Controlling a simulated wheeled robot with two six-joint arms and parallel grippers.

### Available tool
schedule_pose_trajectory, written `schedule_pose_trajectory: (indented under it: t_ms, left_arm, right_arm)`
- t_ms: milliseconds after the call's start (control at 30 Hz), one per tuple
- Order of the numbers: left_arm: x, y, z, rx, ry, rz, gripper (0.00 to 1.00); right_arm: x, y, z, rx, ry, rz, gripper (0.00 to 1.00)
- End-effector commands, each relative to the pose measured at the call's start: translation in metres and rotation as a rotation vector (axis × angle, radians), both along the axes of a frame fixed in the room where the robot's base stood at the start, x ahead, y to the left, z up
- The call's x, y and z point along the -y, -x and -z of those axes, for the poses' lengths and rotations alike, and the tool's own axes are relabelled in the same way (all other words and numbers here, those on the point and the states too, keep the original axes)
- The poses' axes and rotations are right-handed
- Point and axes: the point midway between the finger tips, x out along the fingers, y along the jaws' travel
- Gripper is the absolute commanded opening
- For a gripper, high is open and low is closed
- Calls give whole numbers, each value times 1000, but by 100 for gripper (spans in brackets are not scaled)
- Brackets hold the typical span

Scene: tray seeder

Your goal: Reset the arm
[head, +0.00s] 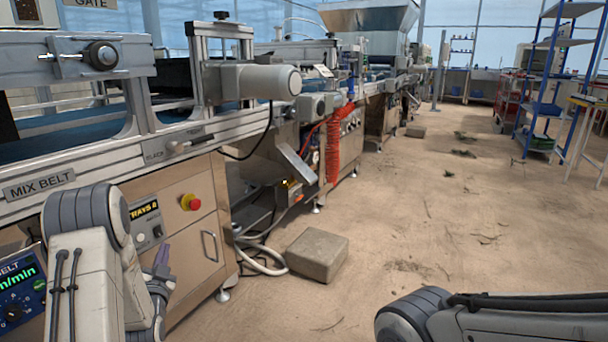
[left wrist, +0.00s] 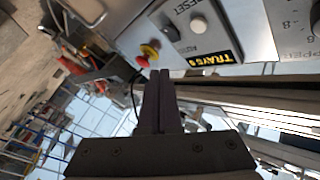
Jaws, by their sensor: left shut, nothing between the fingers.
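My left arm comes in at the lower left of the head view, in front of the tray seeder's cabinet (head: 180,215). My left gripper (head: 162,258) is low beside the cabinet front, pointing up. In the left wrist view its two dark fingers (left wrist: 159,88) lie together, with nothing between them. The red emergency button (head: 190,202) and the "TRAYS" counter (head: 146,212) are on the panel near it; in the left wrist view the button (left wrist: 142,61) is just left of the fingertips. Part of my right arm is at the lower right of the head view; its gripper is out of the picture.
The seeder line with its mix belt (head: 50,183) runs along the left. A brown block (head: 317,255) lies on the floor beside loose hoses (head: 262,258). The sandy floor at the centre and right is mostly clear. A blue shelf rack (head: 545,75) stands far right.

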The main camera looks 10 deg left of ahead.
Motion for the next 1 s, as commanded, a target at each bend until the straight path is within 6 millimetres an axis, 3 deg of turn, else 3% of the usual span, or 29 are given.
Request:
schedule_pose_trajectory:
  t_ms: [167, 233, 333, 433, 567, 733, 833, 1000]
  left_arm:
    - [75, -34, -26, -157, 111, 126, 0]
    - [119, -41, -35, -257, 173, 186, 0]
    - [182, -36, -45, -412, 258, 257, 0]
    - [243, -14, -54, -575, 331, 315, 0]
    - [314, 38, -67, -797, 405, 372, 0]
    - [380, 135, -87, -1100, 453, 413, 0]
    - [400, 196, -99, -1264, 455, 417, 0]
    - [407, 288, -120, -1499, 420, 399, 0]
  right_arm:
    - [0, 0, -20, 0, 0, 0, 50]
    - [0, 0, -29, 0, 0, 0, 50]
    - [0, 0, -41, 0, 0, 0, 50]
    - [0, 0, -52, 0, 0, 0, 50]
    - [0, 0, -67, 0, 0, 0, 50]
    - [0, 0, -86, 0, 0, 0, 50]
    - [0, 0, -95, 0, 0, 0, 50]
    - [0, 0, -109, 0, 0, 0, 50]
